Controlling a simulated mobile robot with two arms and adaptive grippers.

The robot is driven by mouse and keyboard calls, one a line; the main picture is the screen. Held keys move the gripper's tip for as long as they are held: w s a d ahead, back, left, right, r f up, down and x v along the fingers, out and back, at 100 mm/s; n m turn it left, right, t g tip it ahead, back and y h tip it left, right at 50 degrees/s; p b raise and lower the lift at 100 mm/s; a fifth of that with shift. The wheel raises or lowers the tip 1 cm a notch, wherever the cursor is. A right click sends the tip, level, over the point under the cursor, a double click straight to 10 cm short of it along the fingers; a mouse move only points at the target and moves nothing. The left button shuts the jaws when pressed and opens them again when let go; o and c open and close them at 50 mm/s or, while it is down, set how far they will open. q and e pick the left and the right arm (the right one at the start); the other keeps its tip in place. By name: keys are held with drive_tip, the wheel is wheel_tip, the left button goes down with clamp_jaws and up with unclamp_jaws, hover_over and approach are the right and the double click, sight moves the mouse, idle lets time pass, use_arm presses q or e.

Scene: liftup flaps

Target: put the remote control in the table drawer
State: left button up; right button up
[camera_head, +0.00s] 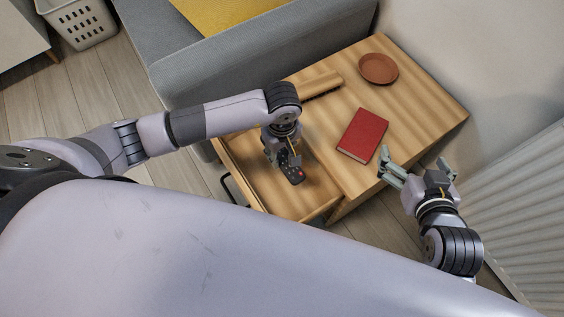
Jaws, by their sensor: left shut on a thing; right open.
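The wooden table (427,93) has its drawer (246,183) pulled out toward the left. The dark remote control (293,175), with small coloured buttons, is in my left gripper (287,163). The gripper is shut on it, over the open drawer. I cannot tell whether the remote touches the drawer floor. My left wrist hides part of the drawer's back. My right gripper (416,165) is open and empty, off the table's front right side.
A red book (362,135) and a round brown dish (378,69) lie on the tabletop. A wooden brush (322,84) lies near its left edge. A grey sofa (240,60) stands behind, and a white radiator (520,205) stands at the right.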

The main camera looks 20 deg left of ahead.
sight(282, 162)
use_arm(q)
wheel_tip(282, 162, down, 3)
drive_tip(key=shift+r, duration=0.2)
wheel_tip(282, 162, down, 3)
drive_tip(key=shift+f+b, duration=0.2)
drive_tip(key=shift+b, duration=0.6)
drive_tip(key=shift+f, duration=0.15)
use_arm(e)
drive_tip(key=w+a+r+t+y, duration=0.1)
drive_tip(key=w+a+r+t, duration=0.1)
drive_tip(key=r+t, duration=0.3)
drive_tip(key=shift+w+r+y, duration=0.3)
drive_tip(key=shift+w+r, duration=0.45)
drive_tip(key=shift+r, duration=0.75)
drive_tip(key=shift+a, duration=0.1)
use_arm(q)
drive_tip(key=shift+f, duration=0.15)
drive_tip(key=o, duration=1.2)
use_arm(e)
drive_tip(key=shift+w+a+r+t, duration=0.1)
drive_tip(key=shift+r+t, duration=0.3)
drive_tip(key=shift+r, duration=0.2)
drive_tip(key=shift+f, duration=0.1)
